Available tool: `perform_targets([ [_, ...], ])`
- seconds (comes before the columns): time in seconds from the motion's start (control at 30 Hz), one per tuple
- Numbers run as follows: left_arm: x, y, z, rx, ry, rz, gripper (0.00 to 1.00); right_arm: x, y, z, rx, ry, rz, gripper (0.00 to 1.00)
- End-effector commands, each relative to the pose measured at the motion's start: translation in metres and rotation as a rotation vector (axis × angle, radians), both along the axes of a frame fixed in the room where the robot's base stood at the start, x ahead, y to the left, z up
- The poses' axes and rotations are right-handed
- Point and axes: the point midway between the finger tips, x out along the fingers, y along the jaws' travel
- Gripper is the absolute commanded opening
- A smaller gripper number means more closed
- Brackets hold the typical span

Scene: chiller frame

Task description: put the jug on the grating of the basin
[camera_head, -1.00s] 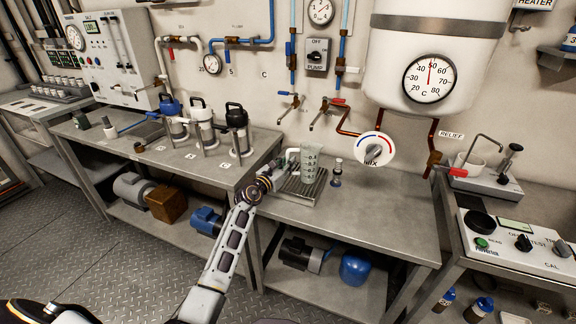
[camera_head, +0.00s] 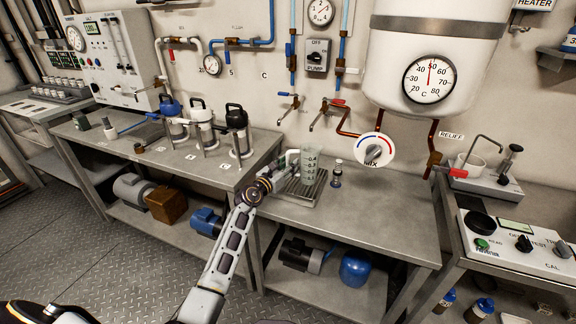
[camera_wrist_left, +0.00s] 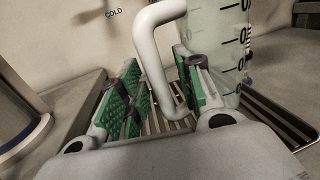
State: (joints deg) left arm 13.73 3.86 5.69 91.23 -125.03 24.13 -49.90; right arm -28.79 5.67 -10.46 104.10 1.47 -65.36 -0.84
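The jug (camera_head: 309,166) is clear with dark measuring marks and a white handle (camera_wrist_left: 157,55). It stands upright on the grating of the basin (camera_head: 297,193), at the left end of the middle bench. My left gripper (camera_head: 287,165) is at the handle side of the jug, left of it. In the left wrist view, its green-padded fingers (camera_wrist_left: 160,88) are apart, one on each side of the handle, with a visible gap at the left pad. The grating bars also show below the handle. The jug's base is partly hidden there. My right gripper is out of view.
A small bottle (camera_head: 337,174) stands just right of the basin. Two taps are on the wall behind, with a MIX dial (camera_head: 373,150) at right. Several lidded flasks stand on the left bench (camera_head: 190,167). The middle bench's right part (camera_head: 385,215) is clear.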

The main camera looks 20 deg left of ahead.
Motion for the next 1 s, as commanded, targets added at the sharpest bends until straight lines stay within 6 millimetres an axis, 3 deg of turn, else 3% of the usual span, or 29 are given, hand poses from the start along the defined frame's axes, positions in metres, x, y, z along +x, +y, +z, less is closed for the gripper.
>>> perform_targets([
  [0.37, -0.008, 0.002, 0.002, 0.000, 0.001, 0.001, 0.35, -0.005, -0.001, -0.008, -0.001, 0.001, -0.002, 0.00],
  [1.0, -0.060, 0.014, 0.003, 0.000, 0.001, 0.000, 0.35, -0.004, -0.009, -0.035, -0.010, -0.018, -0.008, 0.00],
])
